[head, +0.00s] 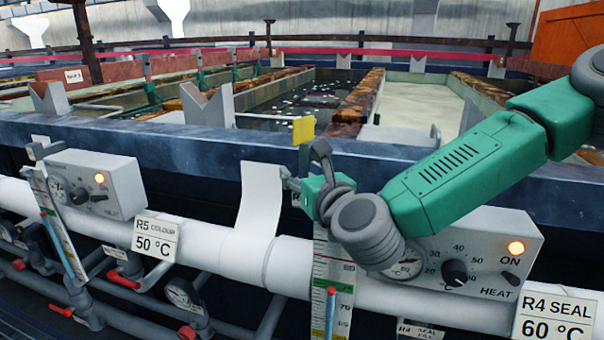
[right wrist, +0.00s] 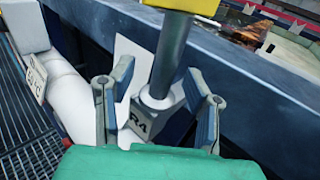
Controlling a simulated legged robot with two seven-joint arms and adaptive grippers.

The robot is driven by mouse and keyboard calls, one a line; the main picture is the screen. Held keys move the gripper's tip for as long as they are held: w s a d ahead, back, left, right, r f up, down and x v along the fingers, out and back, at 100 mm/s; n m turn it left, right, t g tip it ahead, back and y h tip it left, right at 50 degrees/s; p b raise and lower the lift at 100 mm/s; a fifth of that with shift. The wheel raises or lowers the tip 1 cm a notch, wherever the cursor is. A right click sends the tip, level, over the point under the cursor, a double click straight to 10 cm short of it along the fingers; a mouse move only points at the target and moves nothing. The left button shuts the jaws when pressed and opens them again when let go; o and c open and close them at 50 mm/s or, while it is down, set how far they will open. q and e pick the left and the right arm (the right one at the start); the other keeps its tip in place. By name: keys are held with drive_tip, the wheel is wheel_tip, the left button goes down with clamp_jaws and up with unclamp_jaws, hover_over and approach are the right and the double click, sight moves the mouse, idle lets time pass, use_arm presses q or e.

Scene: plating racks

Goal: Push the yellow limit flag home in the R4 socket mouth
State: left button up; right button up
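The yellow limit flag (head: 303,130) stands on a dark grey stem near the tank's front edge. In the right wrist view its yellow part (right wrist: 185,4) is cut off at the top. The stem runs down to the pale ring of the grey R4 socket (right wrist: 148,122); how deep it sits I cannot tell. My right gripper (head: 292,182) is just below the flag. In the right wrist view its fingers (right wrist: 158,75) are apart, with the stem and socket showing between them. A clear gap shows at the left finger. My left gripper is not in view.
A curved white sheet (head: 260,200) stands left of the gripper. A large white pipe (head: 205,240) runs below, with control boxes (head: 100,182) and the R5 label (head: 156,236). The dark blue tank edge (head: 200,150) lies behind. An R4 SEAL label (head: 555,318) is at lower right.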

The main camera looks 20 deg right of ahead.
drive_tip(key=s, duration=0.7)
drive_tip(key=shift+s+d, duration=0.2)
drive_tip(key=shift+d, duration=0.25)
drive_tip(key=shift+r, duration=0.1)
